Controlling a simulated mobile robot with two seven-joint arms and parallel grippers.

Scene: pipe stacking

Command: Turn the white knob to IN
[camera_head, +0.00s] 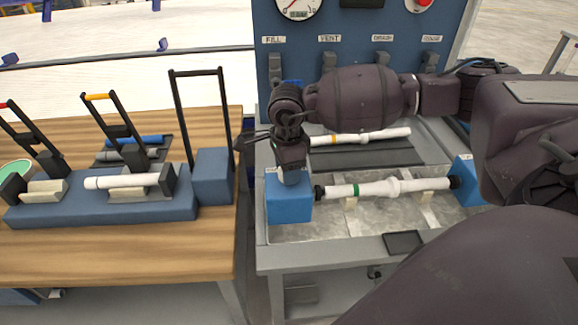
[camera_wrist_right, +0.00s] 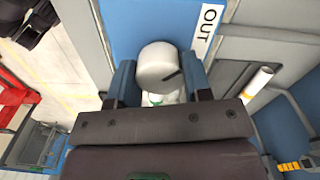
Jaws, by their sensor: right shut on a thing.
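The white knob (camera_wrist_right: 157,64) is on top of the left blue block (camera_head: 288,203) of the grey bench. In the right wrist view, it has a dark pointer line on its lower right part. The white OUT label (camera_wrist_right: 207,24) is above and to the right of the knob there; I cannot read an IN label. My right gripper (camera_head: 290,178) points down over the block. Its two blue fingers (camera_wrist_right: 158,82) are shut on the knob, one on each side. My left gripper is not in view.
A white pipe with a green band (camera_head: 385,188) lies between the left and right blue blocks (camera_head: 466,178). Behind it lies a white pipe with an orange band (camera_head: 365,137). A blue gauge panel (camera_head: 340,45) stands behind. Clamps with upright handles (camera_head: 125,130) occupy the wooden table (camera_head: 130,260).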

